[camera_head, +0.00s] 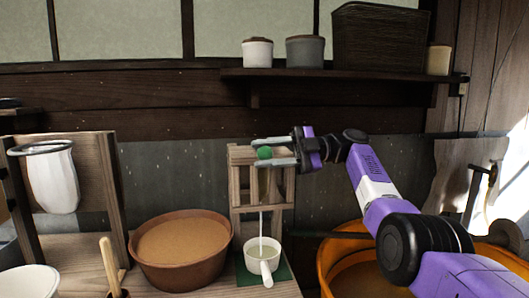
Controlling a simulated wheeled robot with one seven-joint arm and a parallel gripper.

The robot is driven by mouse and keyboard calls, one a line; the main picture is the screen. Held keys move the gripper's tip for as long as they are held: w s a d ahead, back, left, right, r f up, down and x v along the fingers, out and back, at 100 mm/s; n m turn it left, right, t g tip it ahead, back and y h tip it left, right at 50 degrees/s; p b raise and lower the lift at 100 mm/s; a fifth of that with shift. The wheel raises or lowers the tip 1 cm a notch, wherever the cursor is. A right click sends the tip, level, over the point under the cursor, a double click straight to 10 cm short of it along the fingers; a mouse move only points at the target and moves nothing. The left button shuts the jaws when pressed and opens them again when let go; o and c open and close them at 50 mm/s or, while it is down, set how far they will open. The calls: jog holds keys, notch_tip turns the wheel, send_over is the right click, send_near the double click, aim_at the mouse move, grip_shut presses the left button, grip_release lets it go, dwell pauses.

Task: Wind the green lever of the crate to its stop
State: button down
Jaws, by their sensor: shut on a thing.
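The crate (236,188) is an open wooden frame standing at the back of the bench, in the middle of the view. Its green lever (264,153) shows as a round green knob near the top of the frame. My gripper (259,153) reaches in from the right, with one finger above and one below the green knob. It is shut on the knob. The rest of the lever is hidden or too small to make out. A thin pale strand (261,218) runs down from the crate to a small white handled pot (252,246) below.
The pot stands on a green mat (248,278). A brown bowl (179,273) of tan material stands to the left. A white cloth bag (50,183) hangs from a wooden stand (98,170). A large orange tub (326,270) lies right, under my arm. A shelf (300,75) runs above.

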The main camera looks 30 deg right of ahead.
jog(key=shift+f, duration=0.15)
jog(key=c, duration=1)
grip_release()
